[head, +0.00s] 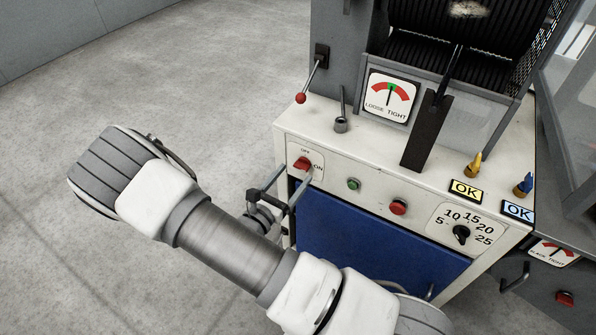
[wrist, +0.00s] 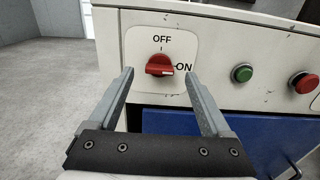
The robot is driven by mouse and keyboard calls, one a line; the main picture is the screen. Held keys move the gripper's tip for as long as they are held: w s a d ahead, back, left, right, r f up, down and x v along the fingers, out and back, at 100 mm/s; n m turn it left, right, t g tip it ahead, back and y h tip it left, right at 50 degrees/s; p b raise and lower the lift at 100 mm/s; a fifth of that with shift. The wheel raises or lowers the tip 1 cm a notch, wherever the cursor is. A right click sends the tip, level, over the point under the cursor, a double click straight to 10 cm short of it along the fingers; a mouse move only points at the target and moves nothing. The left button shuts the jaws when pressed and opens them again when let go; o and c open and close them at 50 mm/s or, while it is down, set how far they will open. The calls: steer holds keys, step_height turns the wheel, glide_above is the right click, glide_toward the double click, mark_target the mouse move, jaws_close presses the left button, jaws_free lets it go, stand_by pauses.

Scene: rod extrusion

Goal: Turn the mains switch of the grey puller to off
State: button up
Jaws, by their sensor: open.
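The mains switch (wrist: 159,65) is a red rotary knob on a white plate, with OFF marked above and ON to the right. Its pale pointer faces ON. In the head view the switch (head: 302,163) sits at the upper left of the puller's front panel (head: 334,184). My gripper (wrist: 160,78) is open, its two grey fingers below and to either side of the knob in the wrist view. I cannot tell how far the fingertips are from the plate. In the head view my gripper (head: 294,187) reaches the panel from the lower left, just below the switch.
A green button (head: 354,184), a red button (head: 398,207) and a black dial (head: 461,233) lie right of the switch. A blue door (head: 372,240) is below. A red-knobbed lever (head: 301,98) stands above. The floor at left is clear.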

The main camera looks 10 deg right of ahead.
mark_target(300, 168)
steer(key=shift+x, duration=1.7)
jaws_close()
